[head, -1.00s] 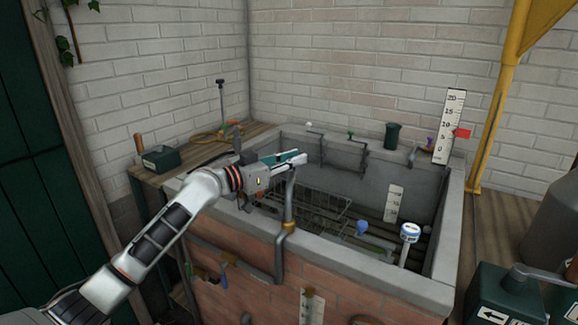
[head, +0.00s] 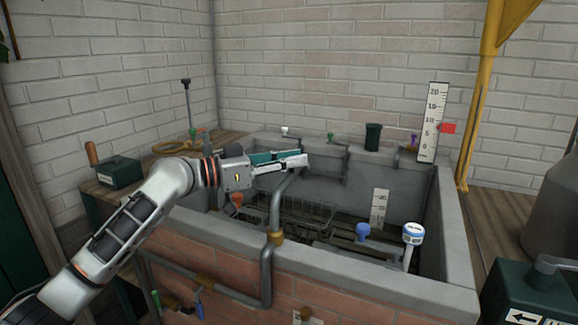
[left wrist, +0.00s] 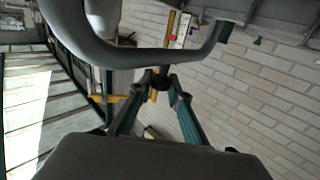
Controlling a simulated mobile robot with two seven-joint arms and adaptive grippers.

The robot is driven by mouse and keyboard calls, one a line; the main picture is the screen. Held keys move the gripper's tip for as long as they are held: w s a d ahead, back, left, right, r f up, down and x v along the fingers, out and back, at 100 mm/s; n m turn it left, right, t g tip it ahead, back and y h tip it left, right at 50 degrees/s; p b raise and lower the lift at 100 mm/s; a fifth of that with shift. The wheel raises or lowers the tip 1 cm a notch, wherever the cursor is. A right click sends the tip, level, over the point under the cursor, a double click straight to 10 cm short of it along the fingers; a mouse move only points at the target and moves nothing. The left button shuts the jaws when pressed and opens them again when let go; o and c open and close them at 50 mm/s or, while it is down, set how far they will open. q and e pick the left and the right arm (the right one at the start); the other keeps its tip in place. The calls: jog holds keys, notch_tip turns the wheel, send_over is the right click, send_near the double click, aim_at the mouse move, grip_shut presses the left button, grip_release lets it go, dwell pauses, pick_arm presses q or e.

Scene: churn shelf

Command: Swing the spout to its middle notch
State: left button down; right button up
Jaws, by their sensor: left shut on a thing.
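The spout (head: 275,210) is a grey bent pipe rising from a brass collar (head: 276,237) at the basin's front wall. Its upper part slants up to the right, over the basin. My left gripper (head: 300,161) is shut on the spout's upper end, with its fingers reaching across from the left. In the left wrist view the grey pipe (left wrist: 150,55) curves across the top, and the green-sided fingers (left wrist: 158,100) are below it; the contact is hard to make out there. I see no notch marks clearly. My right gripper is out of view.
The stone-rimmed basin (head: 365,285) holds a wire basket (head: 300,215), a blue knob (head: 363,231) and a white-and-blue-topped post (head: 412,234). A scale with a red flag (head: 447,128) stands at the back right. A green box (head: 118,172) sits left; a yellow post (head: 480,110) stands right.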

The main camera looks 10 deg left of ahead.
pick_arm(q)
jog(key=shift+d+f+m+g+b, duration=0.3)
jog(key=shift+d+g+b, duration=0.1)
jog(key=shift+b, duration=0.15)
jog(key=shift+r+h, duration=0.25)
jog(key=shift+h, duration=0.05)
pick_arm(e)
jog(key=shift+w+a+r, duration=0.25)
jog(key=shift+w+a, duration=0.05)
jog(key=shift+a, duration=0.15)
pick_arm(q)
jog(key=c, duration=1.9)
grip_release()
jog(key=shift+a, duration=0.1)
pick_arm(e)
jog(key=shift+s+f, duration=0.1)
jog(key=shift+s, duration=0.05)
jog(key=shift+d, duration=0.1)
pick_arm(q)
jog(key=shift+s+a, duration=0.1)
jog(key=shift+s, duration=0.05)
jog(key=v, duration=1.1)
jog(key=shift+s+a+r, duration=0.1)
jog(key=shift+s+a, duration=0.05)
jog(key=shift+a, duration=0.2)
